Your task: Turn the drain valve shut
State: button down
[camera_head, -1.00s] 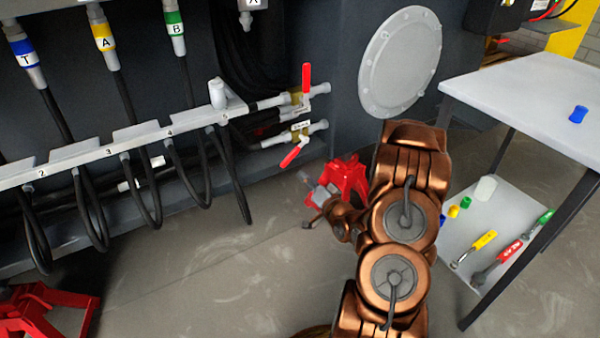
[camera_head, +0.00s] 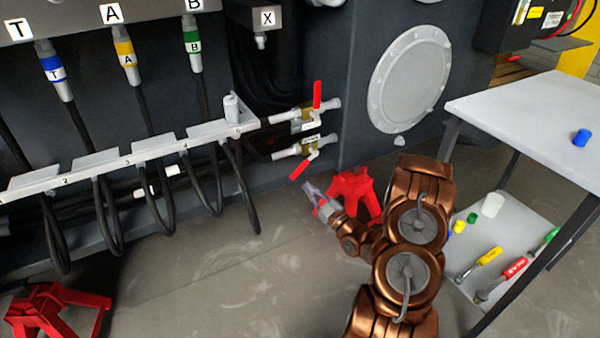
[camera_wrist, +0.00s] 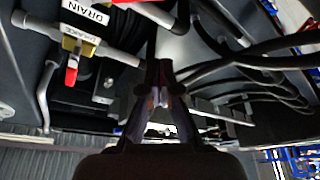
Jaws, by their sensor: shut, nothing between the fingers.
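The drain valve (camera_head: 287,153) seems to be the lower of two red-handled valves by the chassis corner. Its red handle (camera_head: 302,167) slants down to the left. In the wrist view a DRAIN label (camera_wrist: 85,10) and part of a red handle (camera_wrist: 130,3) show at the top edge. The upper valve (camera_head: 303,113) has its red handle pointing up; its yellow body (camera_wrist: 80,46) is at the left of the wrist view. My gripper (camera_head: 309,189) is shut and empty, just below the drain handle and seemingly apart from it. It is at the middle of the wrist view (camera_wrist: 160,102).
A numbered hose rack (camera_head: 130,151) with hanging black hoses stands left of the valves. A red stand (camera_head: 355,190) is close behind my gripper, and another (camera_head: 55,310) is at lower left. A white table (camera_head: 530,105) with tools on its lower shelf stands right. Open floor lies in front.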

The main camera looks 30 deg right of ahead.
aim_at(297, 173)
jog(key=w+b, duration=0.1)
jog(key=w, duration=0.2)
jog(key=w+b, duration=0.1)
jog(key=w, duration=0.2)
jog(key=w+b, duration=0.1)
jog(key=w, duration=0.2)
jog(key=shift+w+d+r+b, duration=0.1)
jog(key=shift+w+d+b, duration=0.05)
jog(key=shift+d+b, duration=0.2)
jog(key=shift+d+f, duration=0.35)
